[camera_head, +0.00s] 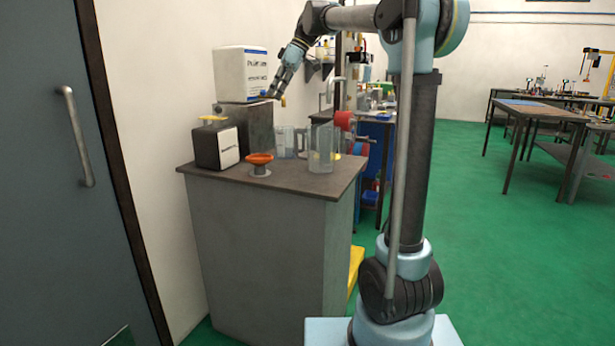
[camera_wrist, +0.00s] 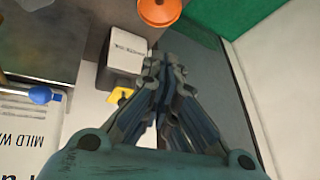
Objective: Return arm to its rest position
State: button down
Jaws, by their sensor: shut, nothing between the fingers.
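My gripper (camera_head: 274,97) is in the head view at the end of my raised arm, above the cabinet and close in front of the white box (camera_head: 241,74). I cannot tell whether it touches the box. In the wrist view my gripper (camera_wrist: 157,68) has its fingers together and nothing between them. My arm reaches from the column on the right across to the left, over the cabinet.
A grey cabinet (camera_head: 262,255) bears a dark box with a white label (camera_head: 228,147), an orange dish (camera_head: 260,159) on a small stand, and clear vessels (camera_head: 321,150). A grey door (camera_head: 50,200) stands at the left. Green floor (camera_head: 480,250) is clear at the right.

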jog(key=s+d+f+m+t+h, duration=0.1)
jog(key=s+d+f+m+h, duration=0.1)
jog(key=s+d+f+m, duration=0.3)
jog(key=s+d+f+m+t+h, duration=0.1)
jog(key=s+d+f+m, duration=0.5)
jog(key=s+d+f, duration=0.8)
jog(key=s+d+f+m+t+h, duration=0.1)
jog(key=s+d+f+m, duration=0.4)
jog(key=f, duration=1.6)
jog(key=s+d+h, duration=0.1)
jog(key=s+d, duration=0.4)
jog(key=s, duration=0.4)
jog(key=shift+s+d+m+t+h, duration=0.15)
jog(key=shift+d+m+t+h, duration=0.1)
jog(key=shift+m+t+h, duration=0.15)
jog(key=shift+f, duration=0.1)
